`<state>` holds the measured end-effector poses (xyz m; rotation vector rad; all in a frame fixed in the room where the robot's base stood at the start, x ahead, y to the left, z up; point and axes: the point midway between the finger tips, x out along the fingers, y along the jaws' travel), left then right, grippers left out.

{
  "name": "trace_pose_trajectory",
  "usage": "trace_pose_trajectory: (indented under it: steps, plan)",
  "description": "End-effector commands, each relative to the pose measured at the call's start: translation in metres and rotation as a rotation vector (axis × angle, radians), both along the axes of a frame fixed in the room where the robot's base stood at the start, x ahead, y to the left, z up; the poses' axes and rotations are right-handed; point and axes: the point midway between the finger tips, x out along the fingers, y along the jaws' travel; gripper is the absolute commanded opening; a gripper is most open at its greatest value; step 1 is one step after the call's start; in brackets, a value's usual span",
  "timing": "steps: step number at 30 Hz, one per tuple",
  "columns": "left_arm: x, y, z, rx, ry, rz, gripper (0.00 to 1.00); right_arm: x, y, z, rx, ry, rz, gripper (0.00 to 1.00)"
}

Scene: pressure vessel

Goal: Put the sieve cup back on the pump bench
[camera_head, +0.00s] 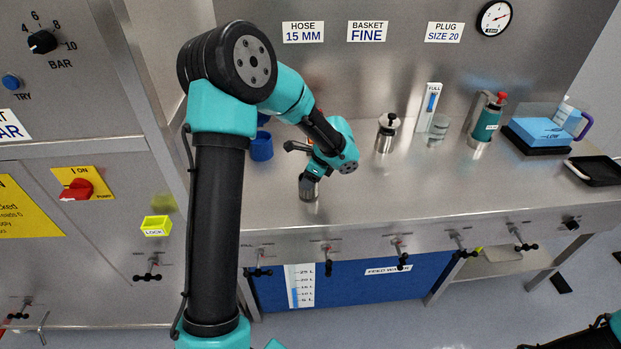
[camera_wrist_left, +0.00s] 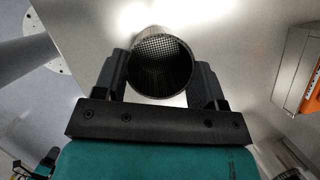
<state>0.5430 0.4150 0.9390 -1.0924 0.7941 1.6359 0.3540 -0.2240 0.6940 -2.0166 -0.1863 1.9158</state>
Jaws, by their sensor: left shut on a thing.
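The sieve cup (camera_head: 309,188) is a small metal cylinder near the front left of the pump bench (camera_head: 365,190). My left gripper (camera_head: 311,171) is above it and shut on it. In the left wrist view the sieve cup (camera_wrist_left: 161,68) sits between the two dark fingers, its round opening toward the camera and a mesh showing inside. It looks roughly upright in the head view. I cannot tell whether its base touches the bench top. My left forearm hides part of the bench's left end. My right gripper is not in view.
A blue cup (camera_head: 261,147) stands behind my left gripper. A metal vessel with a black knob (camera_head: 386,134), a clear beaker (camera_head: 438,127) and a green pump-like device (camera_head: 487,122) stand farther right. Several black-handled valves line the front edge. The bench's middle front is clear.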

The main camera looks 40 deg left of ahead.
Motion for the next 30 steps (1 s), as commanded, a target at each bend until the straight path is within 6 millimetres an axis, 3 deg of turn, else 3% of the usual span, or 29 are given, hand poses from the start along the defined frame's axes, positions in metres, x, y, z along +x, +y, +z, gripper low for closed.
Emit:
trace_pose_trajectory:
  steps: [14,15,23,30]
  plan:
    - [-0.0001,-0.0001,-0.0091,0.000,0.000,0.001,0.36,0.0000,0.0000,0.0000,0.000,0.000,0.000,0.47]
    - [-0.0001,-0.0001,-0.0097,0.000,0.000,0.001,0.65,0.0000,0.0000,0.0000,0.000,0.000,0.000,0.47]
    - [-0.0001,-0.0002,-0.0094,0.000,0.000,0.001,0.90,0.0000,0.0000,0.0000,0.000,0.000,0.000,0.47]
    - [-0.0001,-0.0001,-0.0089,0.000,-0.001,0.001,0.90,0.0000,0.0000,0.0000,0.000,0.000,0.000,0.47]
